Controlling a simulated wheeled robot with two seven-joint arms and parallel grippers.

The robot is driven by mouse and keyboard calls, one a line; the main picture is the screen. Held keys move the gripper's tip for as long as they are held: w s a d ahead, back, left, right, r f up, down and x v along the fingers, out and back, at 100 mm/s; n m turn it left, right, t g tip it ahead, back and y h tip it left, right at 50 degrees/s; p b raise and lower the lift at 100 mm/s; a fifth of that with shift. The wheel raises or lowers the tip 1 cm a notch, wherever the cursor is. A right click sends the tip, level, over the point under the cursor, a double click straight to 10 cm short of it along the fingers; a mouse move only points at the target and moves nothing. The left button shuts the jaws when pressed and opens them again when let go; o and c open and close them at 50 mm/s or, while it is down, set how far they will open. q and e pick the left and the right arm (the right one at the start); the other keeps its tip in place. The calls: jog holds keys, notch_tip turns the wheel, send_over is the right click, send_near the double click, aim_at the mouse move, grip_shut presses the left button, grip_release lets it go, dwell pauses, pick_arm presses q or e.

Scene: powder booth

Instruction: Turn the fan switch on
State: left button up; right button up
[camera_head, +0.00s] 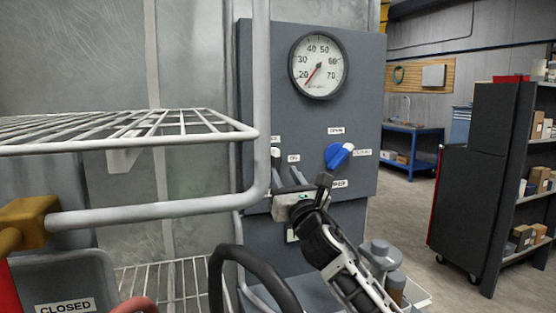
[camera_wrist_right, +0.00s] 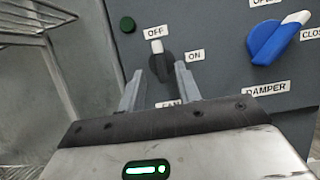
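The fan switch (camera_wrist_right: 162,62) is a dark rotary knob with a white pointer tip on the grey control panel (camera_head: 358,65). In the right wrist view its tip points up at the OFF label, with ON to its right. The FAN label below is partly hidden by my gripper. In the head view only the switch's pale tip (camera_head: 275,152) shows beside the rack's post. My right gripper (camera_head: 288,177) is open, its two fingers pointing at the panel. In the right wrist view the fingers (camera_wrist_right: 159,75) are on either side of the knob; contact is unclear. My left gripper is out of view.
A blue damper handle (camera_head: 338,156) is right of the switch, and a round gauge (camera_head: 318,65) is above. A white wire rack (camera_head: 130,130) stands close at the left. Open floor (camera_head: 398,215) lies beyond the panel.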

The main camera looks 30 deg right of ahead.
aim_at(278, 162)
jog(key=x, duration=0.5)
jog(key=shift+w, duration=0.2)
grip_shut()
